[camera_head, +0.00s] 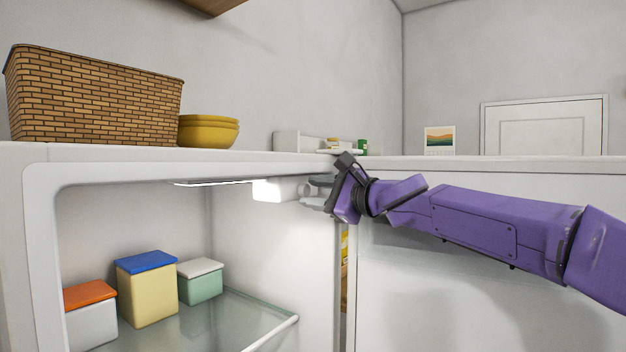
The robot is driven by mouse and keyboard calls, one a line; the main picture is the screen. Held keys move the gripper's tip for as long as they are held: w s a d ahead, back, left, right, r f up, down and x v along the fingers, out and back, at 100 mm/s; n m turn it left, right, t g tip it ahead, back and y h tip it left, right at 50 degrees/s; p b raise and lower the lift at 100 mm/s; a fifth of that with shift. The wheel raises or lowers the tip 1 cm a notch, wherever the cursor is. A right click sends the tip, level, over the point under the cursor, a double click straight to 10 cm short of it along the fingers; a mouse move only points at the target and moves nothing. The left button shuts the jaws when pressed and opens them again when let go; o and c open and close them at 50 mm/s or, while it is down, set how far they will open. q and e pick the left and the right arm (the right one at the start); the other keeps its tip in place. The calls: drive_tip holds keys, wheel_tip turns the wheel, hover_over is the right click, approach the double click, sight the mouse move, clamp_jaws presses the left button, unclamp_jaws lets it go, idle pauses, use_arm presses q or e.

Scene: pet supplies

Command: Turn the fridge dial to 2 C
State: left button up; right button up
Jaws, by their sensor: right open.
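The fridge (41,240) stands open, and its lit inside shows in the head view. A white control box (275,190) hangs under the fridge's top inner wall, right of a bright light strip. A pale rounded part, apparently the dial (305,190), sticks out from its right side. My right gripper (316,191) reaches in from the right with its jaws open, close around or beside the dial. I cannot tell whether they touch it. The dial's markings and setting are not readable. My left gripper is out of view.
A glass shelf (235,320) holds several lidded boxes, one with a blue lid (146,262). On the fridge top stand a woven basket (95,100) and yellow bowls (208,131). The open door (430,300) is on the right, below my right arm.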

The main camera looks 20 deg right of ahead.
drive_tip(key=shift+w+r, duration=0.1)
drive_tip(key=shift+w, duration=0.35)
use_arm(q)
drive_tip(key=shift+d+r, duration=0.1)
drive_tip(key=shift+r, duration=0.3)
use_arm(e)
drive_tip(key=shift+s, duration=0.1)
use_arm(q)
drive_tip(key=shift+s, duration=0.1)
